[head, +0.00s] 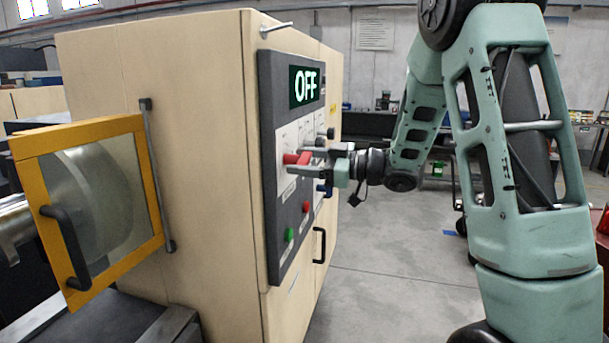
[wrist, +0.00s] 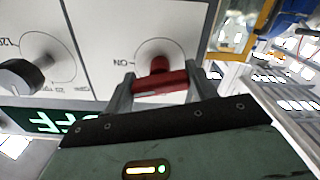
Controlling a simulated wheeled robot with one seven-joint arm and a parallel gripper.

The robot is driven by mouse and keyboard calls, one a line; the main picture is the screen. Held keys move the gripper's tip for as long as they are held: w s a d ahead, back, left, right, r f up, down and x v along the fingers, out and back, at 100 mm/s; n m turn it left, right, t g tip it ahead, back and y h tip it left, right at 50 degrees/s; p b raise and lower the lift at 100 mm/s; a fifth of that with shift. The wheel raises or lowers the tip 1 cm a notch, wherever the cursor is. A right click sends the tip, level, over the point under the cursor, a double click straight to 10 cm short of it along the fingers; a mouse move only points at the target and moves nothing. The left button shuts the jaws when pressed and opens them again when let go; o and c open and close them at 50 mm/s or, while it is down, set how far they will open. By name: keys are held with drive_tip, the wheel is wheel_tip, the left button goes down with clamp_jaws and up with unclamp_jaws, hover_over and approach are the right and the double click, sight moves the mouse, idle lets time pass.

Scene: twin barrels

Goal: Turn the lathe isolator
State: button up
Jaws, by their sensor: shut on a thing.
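The lathe isolator is a red handle (head: 298,158) on the dark control panel of the cream lathe cabinet. In the wrist view the red handle (wrist: 160,82) sits on a white plate with an "ON" mark to its left. My gripper (head: 302,160) reaches the panel from the right. In the wrist view my gripper (wrist: 155,88) has one finger at each end of the handle, shut on it. The display (head: 306,86) above reads OFF.
A black knob (wrist: 20,78) with a dial is left of the handle in the wrist view. Green (head: 290,234) and red (head: 306,207) buttons sit lower on the panel. A yellow-framed guard (head: 90,200) stands at left. Grey floor (head: 385,290) is clear right of the cabinet.

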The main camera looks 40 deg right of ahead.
drive_tip(key=n+b, duration=0.2)
drive_tip(key=b, duration=0.1)
drive_tip(key=n+b, duration=0.2)
drive_tip(key=b, duration=0.2)
drive_tip(key=shift+f+n, duration=0.4)
drive_tip(key=n+b, duration=0.4)
drive_tip(key=b, duration=0.3)
drive_tip(key=n+b, duration=0.4)
drive_tip(key=b, duration=0.1)
drive_tip(key=shift+b, duration=0.4)
drive_tip(key=shift+r+n+b, duration=0.25)
drive_tip(key=shift+n+b, duration=0.65)
drive_tip(key=shift+b, duration=0.05)
drive_tip(key=shift+r, duration=0.1)
drive_tip(key=o, duration=1)
drive_tip(key=b+v, duration=0.1)
drive_tip(key=v, duration=1.6)
drive_tip(key=shift+s+d, duration=0.15)
drive_tip(key=shift+s, duration=0.05)
